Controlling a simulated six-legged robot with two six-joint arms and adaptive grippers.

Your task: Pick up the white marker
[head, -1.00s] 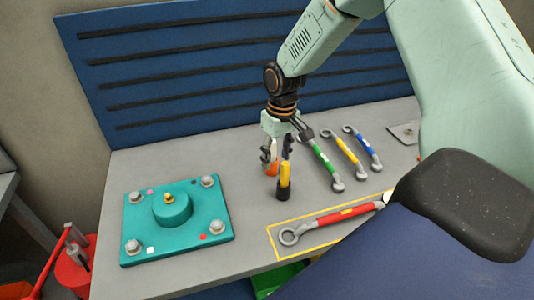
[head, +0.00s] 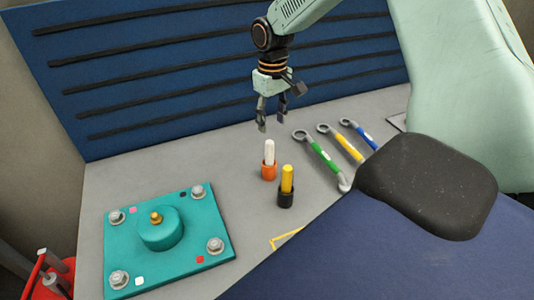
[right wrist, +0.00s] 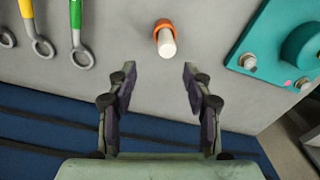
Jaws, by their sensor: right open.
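The white marker (head: 269,150) stands upright in an orange holder (head: 269,172) on the grey bench. In the right wrist view the white marker (right wrist: 166,42) shows beyond the fingertips, roughly in line with the gap between them. My right gripper (head: 271,118) is open and empty, above and behind the marker in the head view. Its two fingers also show spread apart in the right wrist view (right wrist: 158,75). It does not touch the marker. My left gripper is not in view.
A yellow marker (head: 287,179) in a black holder stands close to the right front of the white one. A teal plate (head: 185,262) with bolts lies left. Green (head: 322,158), yellow and blue wrenches lie right. A blue slatted panel (head: 180,75) rises behind.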

